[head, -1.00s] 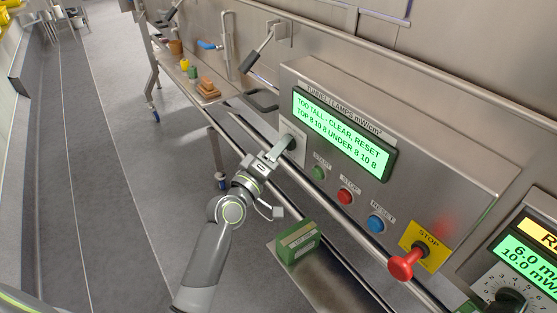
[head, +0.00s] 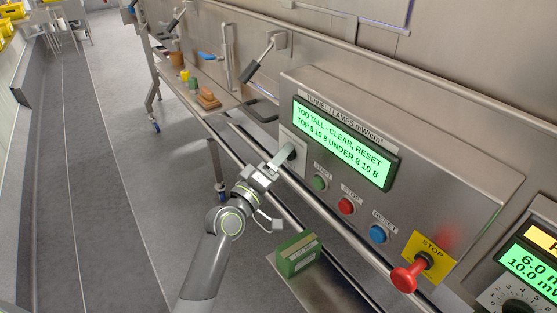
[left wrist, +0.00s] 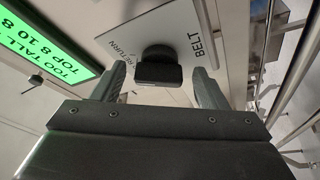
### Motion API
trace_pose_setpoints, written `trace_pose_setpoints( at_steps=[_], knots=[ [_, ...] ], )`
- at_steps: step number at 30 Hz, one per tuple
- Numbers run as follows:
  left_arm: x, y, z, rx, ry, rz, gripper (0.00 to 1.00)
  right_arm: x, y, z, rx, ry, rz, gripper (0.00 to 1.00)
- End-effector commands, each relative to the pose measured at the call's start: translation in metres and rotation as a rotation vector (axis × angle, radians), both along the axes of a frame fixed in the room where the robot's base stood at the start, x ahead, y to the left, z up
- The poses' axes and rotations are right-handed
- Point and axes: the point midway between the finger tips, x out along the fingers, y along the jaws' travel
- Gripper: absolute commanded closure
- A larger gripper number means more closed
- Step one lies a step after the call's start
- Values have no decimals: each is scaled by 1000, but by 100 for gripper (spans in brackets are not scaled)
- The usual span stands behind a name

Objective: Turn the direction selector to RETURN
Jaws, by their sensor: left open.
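The direction selector is a black knob (left wrist: 158,66) on a pale plate lettered BELT and RETURN in the left wrist view. In the head view my gripper hides the knob, and only part of its plate (head: 298,141) shows, left of the green display. My left gripper (head: 288,154) is at this plate. In the left wrist view its two fingers (left wrist: 158,75) are open, one on each side of the knob in the picture. I cannot tell whether they touch it. RETURN is beside the left finger and BELT is near the right one. My right gripper is not in view.
The display (head: 343,143) reads "TOO TALL - CLEAR, RESET". Below it are a green button (head: 320,182), a red button (head: 346,206) and a blue button (head: 379,233). A red STOP knob (head: 408,277) sticks out at lower right. A green box (head: 298,256) lies below the panel.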

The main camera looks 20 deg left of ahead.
Motion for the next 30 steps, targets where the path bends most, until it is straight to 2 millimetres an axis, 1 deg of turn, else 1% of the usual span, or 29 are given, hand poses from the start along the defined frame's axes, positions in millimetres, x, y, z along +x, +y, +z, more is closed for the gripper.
trace_pose_setpoints(
  at_steps=[5, 8, 11, 19, 24, 27, 30],
  knots=[
    [-2, 1, 0, -1, -1, 0, 33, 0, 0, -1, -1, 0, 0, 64],
    [-10, 4, -3, -1, -1, 2, 33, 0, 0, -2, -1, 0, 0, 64],
    [-26, 9, -7, 0, -1, 2, 33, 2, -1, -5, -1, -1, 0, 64],
    [-83, 28, -20, 2, 2, 0, 33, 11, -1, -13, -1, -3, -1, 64],
    [-117, 39, -28, 2, 2, 0, 33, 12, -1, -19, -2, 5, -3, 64],
    [-135, 45, -31, 2, 2, 0, 33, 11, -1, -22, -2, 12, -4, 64],
    [-147, 49, -33, 3, 2, 0, 33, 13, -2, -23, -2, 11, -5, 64]
  ],
)
